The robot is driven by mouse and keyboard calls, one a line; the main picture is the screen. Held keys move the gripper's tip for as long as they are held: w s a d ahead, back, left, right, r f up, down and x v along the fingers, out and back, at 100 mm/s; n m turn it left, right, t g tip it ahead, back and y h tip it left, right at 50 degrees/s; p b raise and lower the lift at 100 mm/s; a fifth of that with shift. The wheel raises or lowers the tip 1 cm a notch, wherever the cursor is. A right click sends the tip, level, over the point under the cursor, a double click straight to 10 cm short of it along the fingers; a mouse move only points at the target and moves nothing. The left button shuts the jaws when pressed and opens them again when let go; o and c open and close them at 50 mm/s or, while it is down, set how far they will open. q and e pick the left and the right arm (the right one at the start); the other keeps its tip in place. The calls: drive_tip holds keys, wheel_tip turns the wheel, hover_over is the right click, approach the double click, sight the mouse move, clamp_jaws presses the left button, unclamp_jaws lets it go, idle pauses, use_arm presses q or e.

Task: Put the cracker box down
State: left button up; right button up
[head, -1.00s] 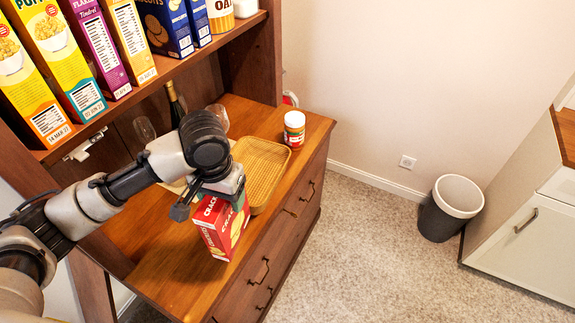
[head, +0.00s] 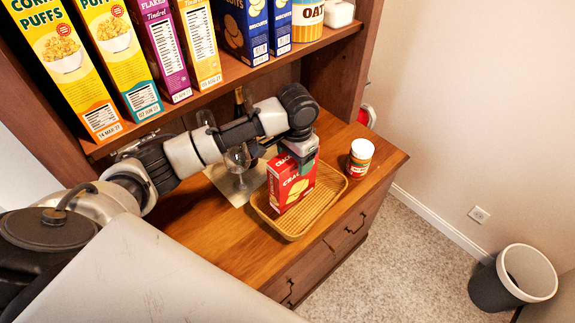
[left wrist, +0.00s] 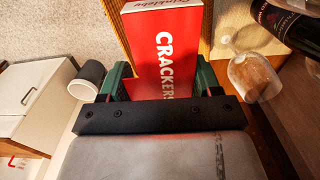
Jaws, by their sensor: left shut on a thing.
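The red cracker box (head: 291,184) is upright in the head view, over the woven tray (head: 333,204) on the wooden hutch top. My left gripper (head: 301,147) is shut on the upper part of the box. In the left wrist view the cracker box (left wrist: 165,50) stands between the two green fingers of the left gripper (left wrist: 160,88). I cannot tell whether the box's bottom touches the tray. My right gripper is not in view.
A wine glass (left wrist: 252,75) and a dark bottle (left wrist: 285,25) are close beside the box. Cereal boxes (head: 118,55) fill the shelf above. The hutch top's front left (head: 225,245) is clear.

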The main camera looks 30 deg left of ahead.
use_arm(q)
drive_tip(key=a, duration=0.1)
drive_tip(key=w+a+f, duration=0.1)
drive_tip(key=a+f, duration=0.1)
drive_tip(key=shift+w+a+f+p, duration=0.2)
drive_tip(key=shift+w+a+p, duration=0.1)
drive_tip(key=shift+w, duration=0.1)
drive_tip(key=shift+a+f, duration=0.1)
drive_tip(key=shift+f, duration=0.05)
wheel_tip(320, 180, down, 4)
drive_tip(key=shift+r+p, duration=0.1)
drive_tip(key=shift+p, duration=0.4)
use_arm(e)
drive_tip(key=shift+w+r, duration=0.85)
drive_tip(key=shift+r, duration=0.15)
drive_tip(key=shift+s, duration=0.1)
use_arm(q)
drive_tip(key=o, duration=1.4)
drive_tip(key=shift+f, duration=0.2)
wheel_tip(320, 180, up, 12)
drive_tip(key=shift+r+b, duration=0.2)
drive_tip(key=shift+b, duration=0.6)
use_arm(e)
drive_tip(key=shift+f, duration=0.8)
